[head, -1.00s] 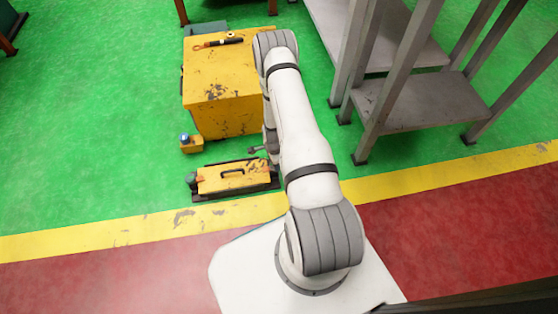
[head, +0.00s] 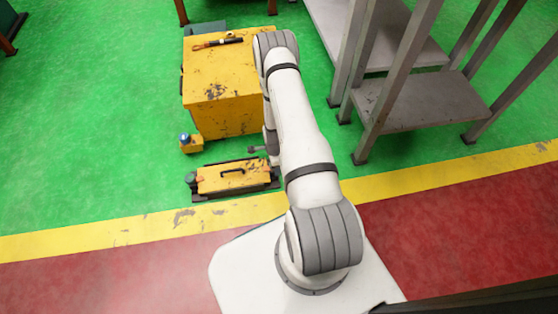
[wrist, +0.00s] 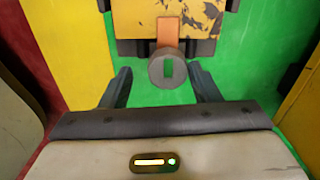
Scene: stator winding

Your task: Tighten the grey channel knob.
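In the wrist view a round grey knob (wrist: 155,72) with a green slot-shaped mark at its middle stands in front of an orange strip (wrist: 167,30) and a scratched yellow panel (wrist: 205,20). My gripper (wrist: 161,73) is open, with one dark finger on each side of the knob. A gap shows between each finger and the knob; whether the knob lies at fingertip depth I cannot tell. In the head view a low yellow unit with a black handle (head: 222,181) lies on the floor left of my arm. My gripper is mostly hidden behind my arm there.
A large yellow cabinet (head: 225,90) stands behind the low unit, with a dark tool (head: 220,42) on top. A small yellow block with a blue top (head: 191,147) sits beside it. Grey metal shelving (head: 420,105) stands close on the right. Green floor is free at left.

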